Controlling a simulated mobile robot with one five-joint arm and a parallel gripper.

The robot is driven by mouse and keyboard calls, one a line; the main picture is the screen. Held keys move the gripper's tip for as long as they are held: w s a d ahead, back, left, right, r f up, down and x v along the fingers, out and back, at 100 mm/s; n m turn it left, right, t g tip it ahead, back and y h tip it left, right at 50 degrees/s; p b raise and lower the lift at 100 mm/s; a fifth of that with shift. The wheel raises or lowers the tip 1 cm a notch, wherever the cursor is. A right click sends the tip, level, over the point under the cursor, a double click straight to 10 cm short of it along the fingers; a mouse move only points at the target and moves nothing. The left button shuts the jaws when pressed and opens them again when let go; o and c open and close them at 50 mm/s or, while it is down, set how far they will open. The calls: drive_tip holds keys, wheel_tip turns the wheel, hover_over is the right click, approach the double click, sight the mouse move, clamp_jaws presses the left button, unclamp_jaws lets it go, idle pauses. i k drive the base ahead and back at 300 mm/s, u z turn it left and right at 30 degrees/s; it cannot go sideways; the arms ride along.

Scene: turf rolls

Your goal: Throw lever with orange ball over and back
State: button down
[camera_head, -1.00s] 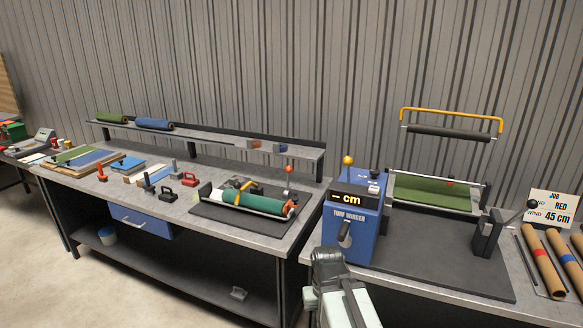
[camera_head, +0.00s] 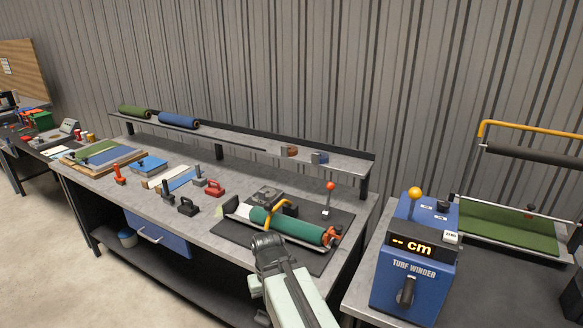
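An upright lever with a red-orange ball (camera_head: 330,186) stands at the back right of a dark mat (camera_head: 346,218) on the long bench. A green turf roll (camera_head: 290,226) lies in a cradle in front of it, with a yellow handle (camera_head: 276,212) and an orange-red part at its right end. A yellow-orange ball (camera_head: 415,192) sits on top of the blue turf winder (camera_head: 412,265) on the right bench.
A shelf (camera_head: 240,141) runs along the back of the bench with two turf rolls on its left. Red (camera_head: 214,188) and black (camera_head: 188,206) handled tools lie left of the mat. A gap separates the two benches.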

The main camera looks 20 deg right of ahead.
sight(330, 186)
drive_tip(key=u, duration=0.15)
drive_tip(key=i, duration=0.85)
drive_tip(key=u, duration=0.15)
